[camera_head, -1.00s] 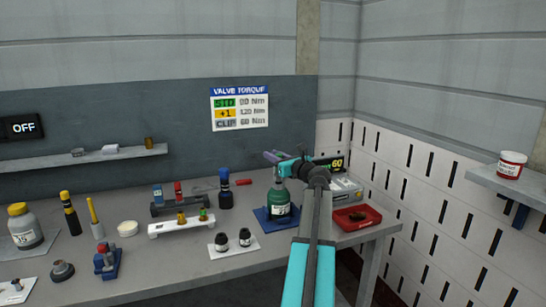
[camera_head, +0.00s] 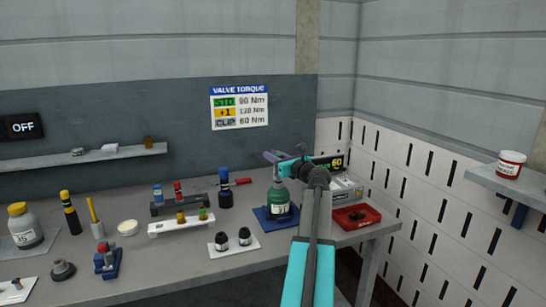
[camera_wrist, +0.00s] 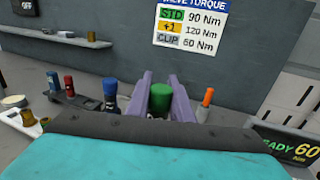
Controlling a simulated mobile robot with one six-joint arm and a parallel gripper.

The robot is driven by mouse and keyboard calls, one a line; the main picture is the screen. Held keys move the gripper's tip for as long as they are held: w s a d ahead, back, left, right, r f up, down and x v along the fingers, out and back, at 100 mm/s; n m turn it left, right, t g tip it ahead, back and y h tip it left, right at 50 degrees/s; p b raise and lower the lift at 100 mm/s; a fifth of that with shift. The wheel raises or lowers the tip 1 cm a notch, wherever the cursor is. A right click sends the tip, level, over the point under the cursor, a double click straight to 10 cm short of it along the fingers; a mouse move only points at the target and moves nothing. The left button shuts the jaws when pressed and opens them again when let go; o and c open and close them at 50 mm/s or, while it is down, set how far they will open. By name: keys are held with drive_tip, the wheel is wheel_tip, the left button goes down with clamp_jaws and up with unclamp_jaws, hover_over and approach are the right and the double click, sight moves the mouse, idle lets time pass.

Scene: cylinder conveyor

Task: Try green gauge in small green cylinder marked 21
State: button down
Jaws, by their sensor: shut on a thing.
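The small green cylinder (camera_head: 279,210) with a white label stands upright in a blue holder (camera_head: 262,222) on the bench. My gripper (camera_head: 271,157) is right above its top. In the wrist view, the purple fingers of my gripper (camera_wrist: 163,97) are shut on the green gauge (camera_wrist: 162,96), whose green upper end shows between them. The gauge's lower end is hidden in the wrist view, and in the head view it is too small to tell whether it sits in the cylinder's mouth or just above it.
A dark rack (camera_head: 180,207) with blue and red gauges and a white rack (camera_head: 181,227) stand to the left. A dark blue bottle-like tool (camera_head: 225,190) is close left. A red tray (camera_head: 357,217) and a grey box (camera_head: 346,189) are at right.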

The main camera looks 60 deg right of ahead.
drive_tip(key=shift+f+b, duration=0.35)
drive_tip(key=shift+f, duration=0.95)
drive_tip(key=shift+r, duration=0.2)
idle(1.0)
wheel_tip(320, 180, up, 7)
drive_tip(key=p, duration=0.6)
idle(1.0)
drive_tip(key=shift+r+p, duration=0.15)
drive_tip(key=shift+p, duration=0.25)
